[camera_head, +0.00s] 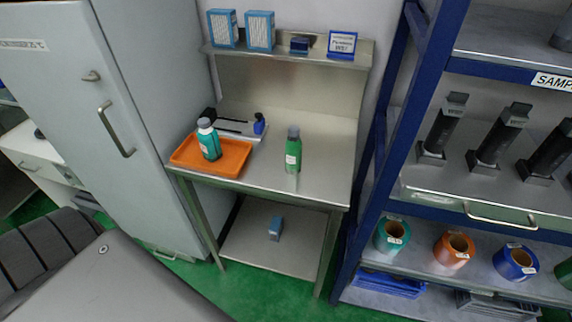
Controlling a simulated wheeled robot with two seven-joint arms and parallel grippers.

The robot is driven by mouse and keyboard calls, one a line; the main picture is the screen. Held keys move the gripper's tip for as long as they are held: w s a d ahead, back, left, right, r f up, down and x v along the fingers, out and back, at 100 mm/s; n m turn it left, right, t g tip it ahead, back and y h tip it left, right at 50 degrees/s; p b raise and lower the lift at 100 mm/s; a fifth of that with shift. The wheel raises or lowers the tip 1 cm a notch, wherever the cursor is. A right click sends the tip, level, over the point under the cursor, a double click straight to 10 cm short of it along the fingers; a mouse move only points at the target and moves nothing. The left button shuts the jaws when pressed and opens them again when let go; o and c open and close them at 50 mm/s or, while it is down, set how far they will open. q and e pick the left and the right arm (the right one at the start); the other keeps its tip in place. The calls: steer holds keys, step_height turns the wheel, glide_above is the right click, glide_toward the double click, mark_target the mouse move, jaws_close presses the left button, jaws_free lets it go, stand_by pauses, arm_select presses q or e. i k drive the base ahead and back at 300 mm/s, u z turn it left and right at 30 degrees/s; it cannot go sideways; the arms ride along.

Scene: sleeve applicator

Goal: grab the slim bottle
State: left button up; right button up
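A slim green bottle (293,150) with a grey cap and a small white label stands upright on the metal worktable (318,182), right of its middle. A wider teal bottle (209,141) with a grey cap and a white label stands in an orange tray (238,165) on the table's left side. Neither of my grippers is in view, and nothing touches the slim bottle.
A small blue item (259,124) and a flat metal device (232,128) sit behind the tray. A raised shelf (290,54) holds blue boxes and a sign. A blue-framed rack (385,150) stands close on the right, a grey cabinet (140,90) on the left. The table is clear around the slim bottle.

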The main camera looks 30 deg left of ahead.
mark_target(293, 144)
steer(key=k, duration=0.6)
steer(key=u, duration=1.75)
